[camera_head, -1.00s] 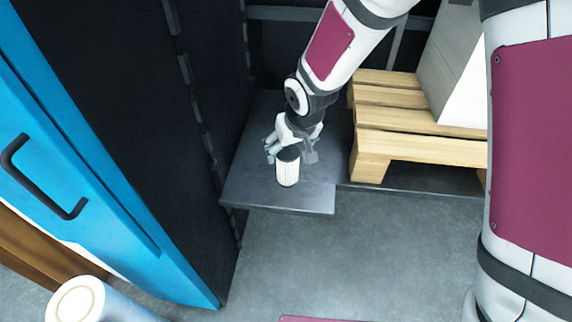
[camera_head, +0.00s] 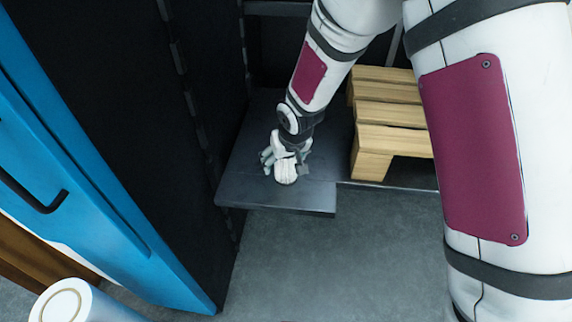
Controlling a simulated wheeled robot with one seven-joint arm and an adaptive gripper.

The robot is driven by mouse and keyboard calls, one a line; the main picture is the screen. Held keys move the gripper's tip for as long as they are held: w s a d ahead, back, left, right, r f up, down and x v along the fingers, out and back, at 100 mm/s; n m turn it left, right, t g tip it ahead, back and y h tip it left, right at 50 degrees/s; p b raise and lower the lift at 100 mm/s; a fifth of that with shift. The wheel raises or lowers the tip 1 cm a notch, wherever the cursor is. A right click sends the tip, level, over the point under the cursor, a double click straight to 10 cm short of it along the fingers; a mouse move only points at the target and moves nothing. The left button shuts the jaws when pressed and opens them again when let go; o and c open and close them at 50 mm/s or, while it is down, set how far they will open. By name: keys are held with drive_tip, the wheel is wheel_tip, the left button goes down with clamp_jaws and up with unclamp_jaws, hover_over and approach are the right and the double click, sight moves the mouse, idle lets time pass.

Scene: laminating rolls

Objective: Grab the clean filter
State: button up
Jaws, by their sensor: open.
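My gripper (camera_head: 285,163) is low over the dark shelf (camera_head: 235,190), pointing down, with its fingers apart. A small white cylinder, which appears to be the filter (camera_head: 286,173), is between and below the fingers. Its upper part is hidden by my gripper. I cannot tell whether the fingers touch it. No marking that shows it to be clean can be made out.
A blue door (camera_head: 95,190) with a dark handle and a black panel (camera_head: 150,110) are at left. A white roll (camera_head: 62,305) is at lower left. Grey floor (camera_head: 320,260) in front is clear.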

drive_tip(key=shift+c, duration=0.6)
drive_tip(key=c, duration=1.1)
drive_tip(key=shift+c, duration=0.2)
drive_tip(key=shift+r, duration=0.1)
